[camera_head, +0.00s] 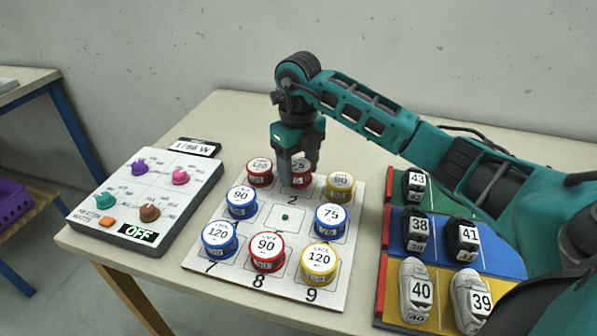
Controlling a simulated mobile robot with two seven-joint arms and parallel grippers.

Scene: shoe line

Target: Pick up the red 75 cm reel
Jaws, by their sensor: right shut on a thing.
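The red 75 reel (302,166) is at the back middle of the white numbered board (207,263), by the number 2. My right gripper (298,177) points down and is shut on it, hiding much of its label and front side. I cannot tell whether the reel touches the board. A red 120 reel (259,173) stands close on its left and a yellow 90 reel (340,187) on its right. A red 90 reel (267,253) is in the front row. My left gripper is not in view.
Blue reels (241,203) and a yellow 120 reel (319,263) stand on the board. A knobbed control box (143,195) reading OFF is on the left. A coloured shoe mat (508,262) with several numbered shoes is on the right, under my right arm. The board's centre is free of reels.

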